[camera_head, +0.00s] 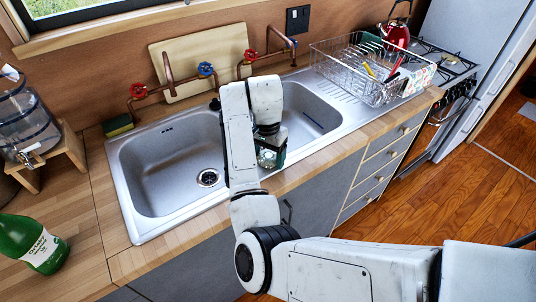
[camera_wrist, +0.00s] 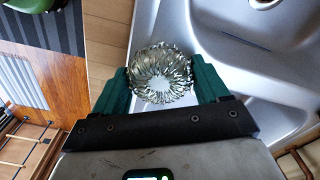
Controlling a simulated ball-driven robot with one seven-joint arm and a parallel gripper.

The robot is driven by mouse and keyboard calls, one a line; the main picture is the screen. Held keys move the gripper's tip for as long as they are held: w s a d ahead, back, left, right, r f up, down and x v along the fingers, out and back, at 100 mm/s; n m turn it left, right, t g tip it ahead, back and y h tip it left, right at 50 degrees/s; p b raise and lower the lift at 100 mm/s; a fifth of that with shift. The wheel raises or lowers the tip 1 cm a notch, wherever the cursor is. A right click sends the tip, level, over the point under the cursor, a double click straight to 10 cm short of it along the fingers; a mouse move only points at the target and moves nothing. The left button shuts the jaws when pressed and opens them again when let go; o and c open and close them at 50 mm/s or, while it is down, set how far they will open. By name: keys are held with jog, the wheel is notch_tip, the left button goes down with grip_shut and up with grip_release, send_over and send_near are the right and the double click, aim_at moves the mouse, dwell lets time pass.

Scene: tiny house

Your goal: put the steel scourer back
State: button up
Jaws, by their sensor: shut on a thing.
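The steel scourer (camera_wrist: 162,73) is a round coil of shiny metal, held between the two green fingers of my gripper (camera_wrist: 165,88) in the wrist view. In the head view my gripper (camera_head: 270,156) hangs over the front edge of the sink near the divider between the bowls, largely hidden behind my arm. A bit of the scourer (camera_head: 266,158) shows there. The steel double sink (camera_head: 160,165) is set in the wooden counter. A green and yellow sponge (camera_head: 118,125) lies at the sink's back left corner.
A wire dish rack (camera_head: 372,75) with utensils stands on the right drainboard. Copper taps with red and blue handles and a cutting board (camera_head: 205,50) are behind the sink. The left bowl is empty.

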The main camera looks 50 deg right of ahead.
aim_at(267, 155)
jog(key=shift+f, duration=0.15)
jog(key=o, duration=0.9)
jog(key=shift+o, duration=0.2)
notch_tip(267, 155, up, 12)
jog(key=p, duration=0.2)
jog(key=shift+a+r, duration=0.2)
